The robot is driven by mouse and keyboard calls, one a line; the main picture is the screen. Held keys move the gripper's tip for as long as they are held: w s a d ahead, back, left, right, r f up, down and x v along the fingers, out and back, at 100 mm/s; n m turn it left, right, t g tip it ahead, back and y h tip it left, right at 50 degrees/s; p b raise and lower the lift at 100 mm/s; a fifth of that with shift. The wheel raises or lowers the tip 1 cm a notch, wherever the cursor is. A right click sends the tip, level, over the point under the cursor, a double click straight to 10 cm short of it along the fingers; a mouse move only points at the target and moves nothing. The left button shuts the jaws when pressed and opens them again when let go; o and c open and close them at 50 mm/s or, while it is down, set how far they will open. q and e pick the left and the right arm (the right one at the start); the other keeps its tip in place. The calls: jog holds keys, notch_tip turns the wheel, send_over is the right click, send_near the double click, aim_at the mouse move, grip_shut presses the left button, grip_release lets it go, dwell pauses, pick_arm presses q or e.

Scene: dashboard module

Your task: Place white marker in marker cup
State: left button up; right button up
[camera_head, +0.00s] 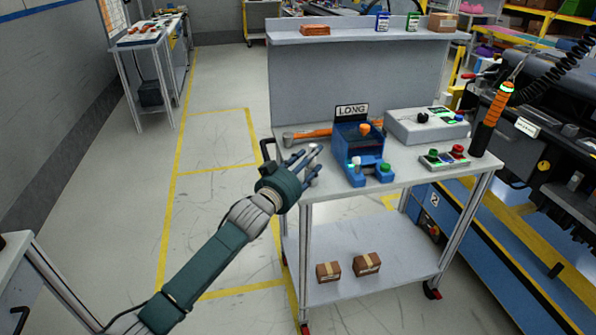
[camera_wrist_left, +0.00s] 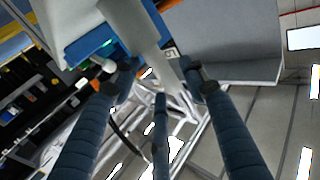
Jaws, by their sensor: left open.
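My left gripper (camera_head: 312,165) is open beside the left edge of the cart top, close to the blue device, in the head view. In the left wrist view its dark fingers (camera_wrist_left: 160,75) are spread apart. A pale, off-white long shape (camera_wrist_left: 143,32) runs down between and beyond the fingertips there; I cannot tell whether it is the white marker or whether the fingers touch it. I cannot make out a marker cup in either view. My right gripper is not in view.
The cart top (camera_head: 410,165) carries a blue device (camera_head: 358,140) with a LONG sign (camera_head: 352,111), an orange-handled hammer (camera_head: 308,133), a grey control box (camera_head: 427,125) and a button box (camera_head: 444,158). Floor left of the cart is clear.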

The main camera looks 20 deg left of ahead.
pick_arm(q)
jog(key=s+a, duration=0.1)
jog(key=s, duration=0.8)
jog(key=shift+s+a, duration=0.35)
jog(key=shift+a, duration=0.05)
jog(key=s+a+f+g+y+p, duration=0.1)
jog(key=s+a+f+g+p, duration=0.2)
jog(key=f, duration=0.8)
jog(key=s+f+n+g+y+p, duration=0.1)
jog(key=s+f+g+p, duration=0.3)
jog(key=f, duration=0.6)
jog(key=s+a+f+y+p, duration=0.15)
jog(key=s+f, duration=0.35)
jog(key=f, duration=0.6)
jog(key=s+d+f+g+p, duration=0.1)
jog(key=s+f, duration=0.6)
jog(key=s, duration=0.8)
jog(key=s+d+f+g+p, duration=0.2)
jog(key=s+f+g, duration=0.3)
jog(key=s, duration=1)
jog(key=s+d+f+m+g+p, duration=0.1)
jog(key=s+d+f+g, duration=0.1)
jog(key=s+f, duration=0.7)
jog(key=s+g, duration=0.1)
jog(key=s, duration=0.5)
jog(key=shift+s+d+f+g+p, duration=0.2)
jog(key=shift+s+d+g+p, duration=0.1)
jog(key=shift+s, duration=0.1)
